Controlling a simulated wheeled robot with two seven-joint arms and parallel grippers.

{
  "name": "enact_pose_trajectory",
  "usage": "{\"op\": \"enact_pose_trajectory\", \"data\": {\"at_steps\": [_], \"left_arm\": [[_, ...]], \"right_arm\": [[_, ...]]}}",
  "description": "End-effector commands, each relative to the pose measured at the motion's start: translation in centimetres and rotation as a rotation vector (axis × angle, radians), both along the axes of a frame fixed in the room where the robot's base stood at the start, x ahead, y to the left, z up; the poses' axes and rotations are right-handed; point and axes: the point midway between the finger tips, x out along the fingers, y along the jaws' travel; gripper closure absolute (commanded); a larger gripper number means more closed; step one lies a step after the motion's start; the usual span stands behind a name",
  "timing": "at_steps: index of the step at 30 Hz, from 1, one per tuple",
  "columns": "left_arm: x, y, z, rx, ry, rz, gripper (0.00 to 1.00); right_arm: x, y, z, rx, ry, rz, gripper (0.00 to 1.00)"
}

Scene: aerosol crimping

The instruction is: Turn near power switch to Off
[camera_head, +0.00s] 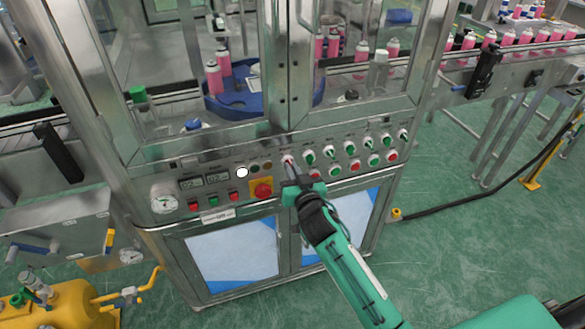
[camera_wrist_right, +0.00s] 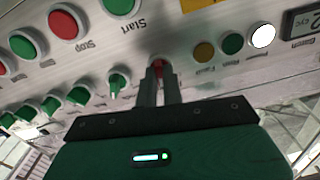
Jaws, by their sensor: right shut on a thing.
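The power switch, a small red knob (camera_head: 288,159) at the left end of the upper switch row, sits on the machine's sloped metal control panel. It also shows in the right wrist view (camera_wrist_right: 158,65), between the fingertips. My right gripper (camera_head: 291,170) reaches up to the panel from below; in the right wrist view (camera_wrist_right: 159,82) its two fingers are shut on the knob. The fingers hide part of the knob, and its exact pointing direction is unclear. A white lamp (camera_head: 242,172) left of the switch is lit. My left gripper is not in view.
Green-handled switches (camera_head: 329,151) continue right of the held knob. Below them are green and red buttons (camera_head: 335,170). A red emergency-stop knob on yellow (camera_head: 263,189) sits close at lower left. Glass doors stand above the panel; green floor is open at right.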

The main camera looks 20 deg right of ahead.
Motion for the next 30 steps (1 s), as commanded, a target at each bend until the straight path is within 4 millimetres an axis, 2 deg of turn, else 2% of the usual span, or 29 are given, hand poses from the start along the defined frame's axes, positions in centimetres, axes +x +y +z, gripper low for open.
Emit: {"op": "enact_pose_trajectory", "data": {"at_steps": [8, 18, 30], "left_arm": [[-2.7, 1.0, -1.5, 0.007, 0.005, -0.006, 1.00], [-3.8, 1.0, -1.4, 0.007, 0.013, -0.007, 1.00], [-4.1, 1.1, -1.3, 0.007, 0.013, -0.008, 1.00]], "right_arm": [[0.0, 0.0, 0.1, -0.263, -0.007, -0.001, 1.00], [0.0, 0.0, 0.1, -0.530, -0.017, -0.001, 1.00], [0.0, 0.0, 0.0, -0.680, -0.023, 0.000, 1.00]]}}
